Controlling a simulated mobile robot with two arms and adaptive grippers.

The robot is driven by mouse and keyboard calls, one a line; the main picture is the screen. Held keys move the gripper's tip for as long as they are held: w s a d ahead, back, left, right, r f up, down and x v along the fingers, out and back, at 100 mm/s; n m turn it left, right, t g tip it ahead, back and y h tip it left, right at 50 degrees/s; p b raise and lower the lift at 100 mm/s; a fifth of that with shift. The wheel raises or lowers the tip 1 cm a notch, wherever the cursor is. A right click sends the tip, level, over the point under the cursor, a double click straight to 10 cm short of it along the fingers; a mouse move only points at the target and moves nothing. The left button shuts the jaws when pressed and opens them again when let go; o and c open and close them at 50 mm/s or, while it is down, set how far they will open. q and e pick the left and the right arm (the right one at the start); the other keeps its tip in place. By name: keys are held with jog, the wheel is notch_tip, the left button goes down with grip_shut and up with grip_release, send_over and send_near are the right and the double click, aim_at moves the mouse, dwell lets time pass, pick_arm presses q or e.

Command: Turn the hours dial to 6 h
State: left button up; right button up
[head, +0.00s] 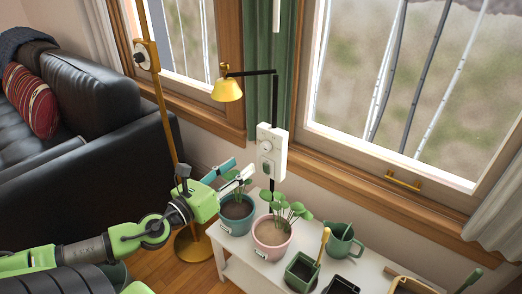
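A white control box (281,141) with a round pale dial (266,146) and a green part below it is mounted on the black lamp post between the windows. The dial's markings are too small to read, so I cannot tell its setting. My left gripper (243,167) is just left of the box, at about the height of its lower part. Its two fingers are apart with nothing seen between them. The fingertips look close to the box, but I cannot tell whether they touch it.
A yellow lamp shade (227,90) hangs above my gripper. A brass floor-lamp pole (164,120) stands at left.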

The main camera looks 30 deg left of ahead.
aim_at(263, 148)
pick_arm(q)
jog(key=shift+w+d, duration=0.15)
jog(key=shift+w, duration=2.4)
jog(key=shift+w+d, duration=0.15)
jog(key=shift+w, duration=2.35)
jog(key=c, duration=1.1)
